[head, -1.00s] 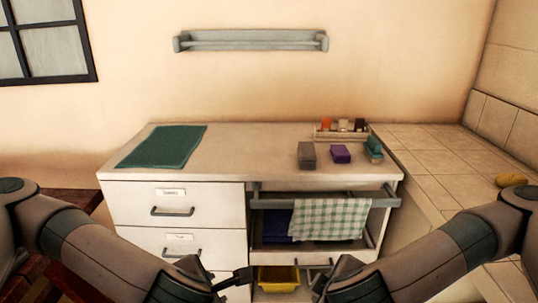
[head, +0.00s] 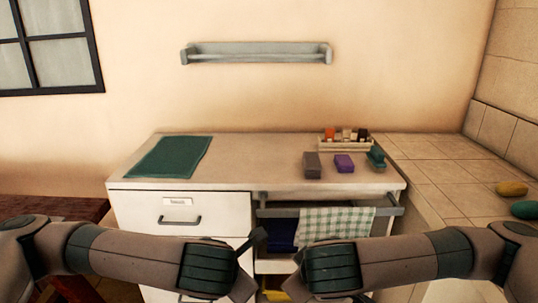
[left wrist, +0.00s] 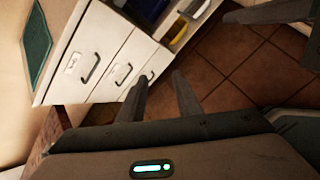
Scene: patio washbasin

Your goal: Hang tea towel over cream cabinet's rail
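A green-and-white checked tea towel (head: 337,222) hangs over the grey rail (head: 283,213) on the open right bay of the cream cabinet (head: 222,203). Its lower part is hidden behind my right arm. My left gripper (left wrist: 158,95) shows two fingers apart with nothing between them, over the floor in front of the drawers. In the head view only a dark finger of it shows, left of the towel. My right gripper (head: 299,256) is mostly hidden by its own arm below the towel; its opening cannot be seen. No finger visibly touches the towel.
The countertop holds a green mat (head: 170,157), a grey block (head: 312,165), a purple block (head: 344,163), a teal sponge (head: 376,158) and a small caddy (head: 346,139). A grey wall rail (head: 256,53) is empty. A tiled ledge (head: 440,170) bounds the right side.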

